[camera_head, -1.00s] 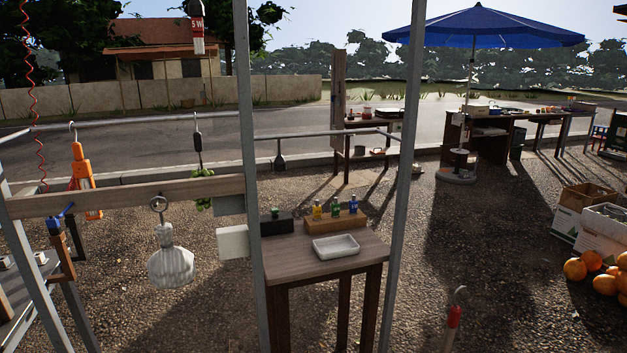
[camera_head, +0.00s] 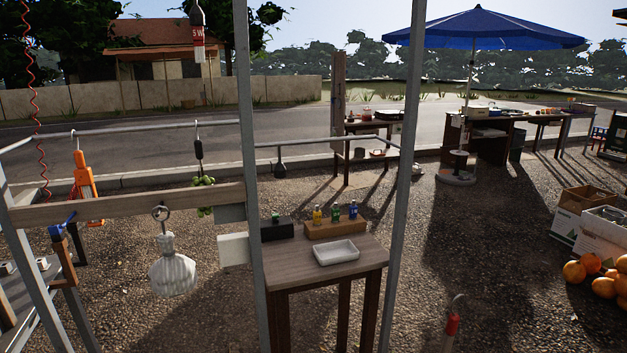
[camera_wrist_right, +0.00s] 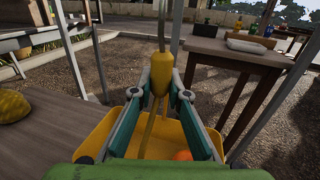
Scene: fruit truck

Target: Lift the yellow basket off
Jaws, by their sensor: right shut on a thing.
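The yellow basket (camera_wrist_right: 88,140) is at the bottom of the right wrist view, partly hidden behind my gripper. An orange fruit (camera_wrist_right: 183,155) shows inside it. Yellow straps rise from the basket to a yellow grip piece (camera_wrist_right: 161,72) under a thin upright rod. My right gripper (camera_wrist_right: 160,97) has its two green-and-grey fingers on either side of the yellow piece and is shut on it. Whether the basket still hangs from above cannot be told. The basket and both grippers are out of the head view.
A wooden table (camera_head: 300,272) with a white tray (camera_head: 336,252) and small bottles stands behind metal posts (camera_head: 399,180). A white ribbed shade (camera_head: 172,272) hangs left of it. Boxes (camera_head: 590,228) and oranges (camera_head: 586,268) are at right. A yellow fruit (camera_wrist_right: 14,106) lies left in the wrist view.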

